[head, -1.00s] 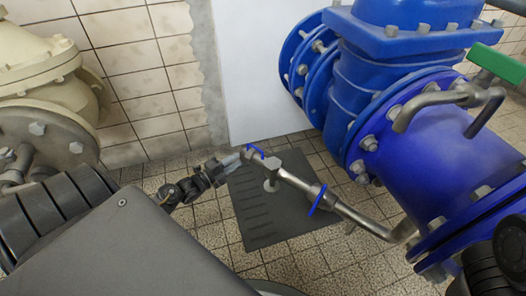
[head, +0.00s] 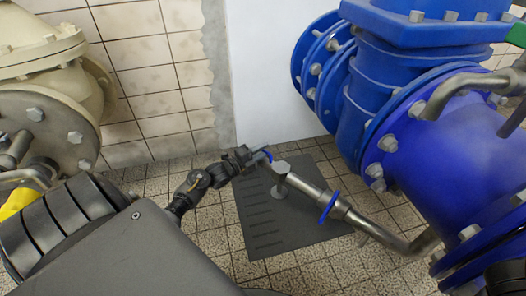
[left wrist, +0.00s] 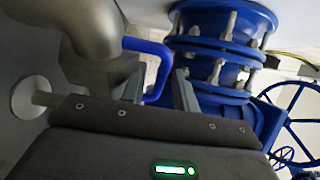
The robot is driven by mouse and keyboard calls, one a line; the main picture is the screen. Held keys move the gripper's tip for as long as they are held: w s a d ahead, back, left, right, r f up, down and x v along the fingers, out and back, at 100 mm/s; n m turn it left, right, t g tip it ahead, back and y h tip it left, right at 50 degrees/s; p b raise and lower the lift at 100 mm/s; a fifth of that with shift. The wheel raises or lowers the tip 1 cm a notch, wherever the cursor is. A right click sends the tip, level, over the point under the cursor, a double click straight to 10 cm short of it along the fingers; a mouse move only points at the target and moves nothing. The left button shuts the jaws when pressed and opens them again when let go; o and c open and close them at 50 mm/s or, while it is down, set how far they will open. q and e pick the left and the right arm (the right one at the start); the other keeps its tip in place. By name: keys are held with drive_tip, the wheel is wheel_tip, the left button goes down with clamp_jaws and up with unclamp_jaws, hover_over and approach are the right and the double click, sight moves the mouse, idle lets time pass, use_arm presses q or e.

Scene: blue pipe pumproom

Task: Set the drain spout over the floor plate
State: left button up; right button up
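The drain spout (head: 308,190) is a steel pipe with a blue ring and a small blue loop handle (left wrist: 158,62) at its free end. It runs from the large blue pipe at lower right up and left, crossing in front of the dark slotted floor plate (head: 262,232) in the head view. A grey disc on a stem shows near its free end. My left gripper (head: 256,157) is at that end. In the left wrist view its fingers are apart, with part of the blue loop between them; contact is unclear.
Large blue flanged pipework (head: 400,110) with bolts fills the right side. A cream flanged pipe (head: 50,80) stands at left before a tiled wall. Tiled floor shows around the plate. A blue handwheel (left wrist: 298,120) shows in the left wrist view.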

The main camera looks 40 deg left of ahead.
use_arm(q)
drive_tip(key=shift+w+d, duration=0.1)
drive_tip(key=shift+w, duration=0.25)
drive_tip(key=shift+c, duration=0.3)
clamp_jaws()
